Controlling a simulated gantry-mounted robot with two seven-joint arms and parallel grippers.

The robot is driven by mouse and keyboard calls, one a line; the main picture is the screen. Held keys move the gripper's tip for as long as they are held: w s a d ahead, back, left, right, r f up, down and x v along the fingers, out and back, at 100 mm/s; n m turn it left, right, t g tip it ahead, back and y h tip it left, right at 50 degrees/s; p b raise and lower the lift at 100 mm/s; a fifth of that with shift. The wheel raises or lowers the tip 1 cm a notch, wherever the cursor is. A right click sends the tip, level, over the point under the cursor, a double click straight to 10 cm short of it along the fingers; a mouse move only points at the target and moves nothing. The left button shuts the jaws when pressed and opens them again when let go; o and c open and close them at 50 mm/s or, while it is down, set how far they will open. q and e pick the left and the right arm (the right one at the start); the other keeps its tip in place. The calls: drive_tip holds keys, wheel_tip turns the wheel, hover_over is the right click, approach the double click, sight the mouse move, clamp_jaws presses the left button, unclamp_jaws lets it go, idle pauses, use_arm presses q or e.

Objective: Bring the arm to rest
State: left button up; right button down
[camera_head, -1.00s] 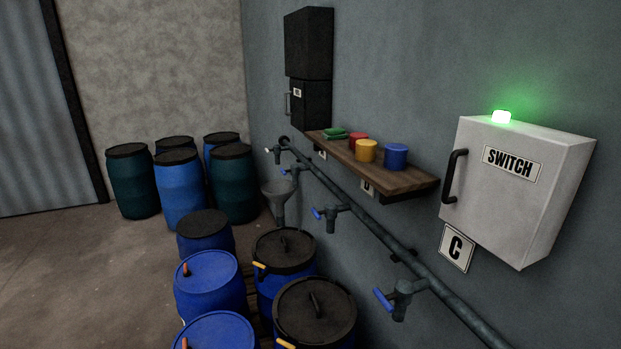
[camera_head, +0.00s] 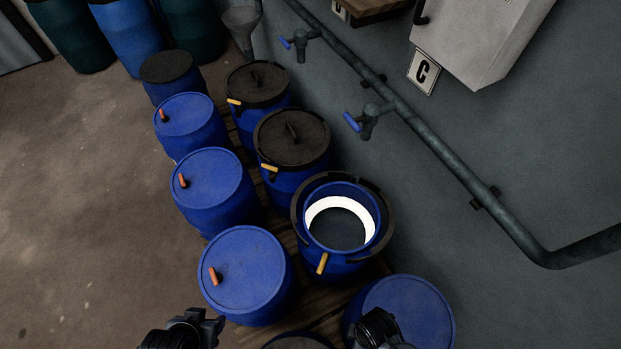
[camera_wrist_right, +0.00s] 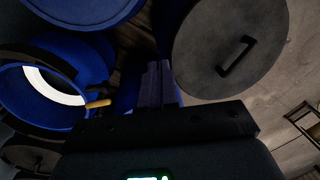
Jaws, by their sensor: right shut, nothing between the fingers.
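My right gripper (camera_wrist_right: 156,84) shows in the right wrist view with its fingers together and nothing between them. It points down among the vats, with an open blue vat (camera_wrist_right: 14,88) to the left and a dark grey handled lid (camera_wrist_right: 215,35) to the right. In the head view, part of my right arm shows at the bottom edge, over a blue lid; its fingertips are not clear there. My left gripper (camera_head: 205,327) shows at the bottom edge, left of centre, cut off by the frame. Its finger opening cannot be made out.
The open vat (camera_head: 381,204) has a black rim, bright inner ring and yellow handle. Closed blue vats (camera_head: 240,262) and dark-lidded vats (camera_head: 305,152) stand around it. A pipe (camera_head: 440,146) with blue-handled taps runs along the right wall, below a white box (camera_head: 470,45). Floor at left is clear.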

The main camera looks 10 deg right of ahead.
drive_tip(key=w+d+r+m+t, duration=0.2)
drive_tip(key=w+d+r+m, duration=0.1)
drive_tip(key=r, duration=0.5)
drive_tip(key=w+d+r+m+t, duration=0.3)
drive_tip(key=w+d+r+m, duration=0.1)
drive_tip(key=r+m, duration=0.3)
drive_tip(key=shift+w+d+r, duration=0.3)
drive_tip(key=shift+d+r, duration=0.05)
drive_tip(key=shift+r, duration=0.3)
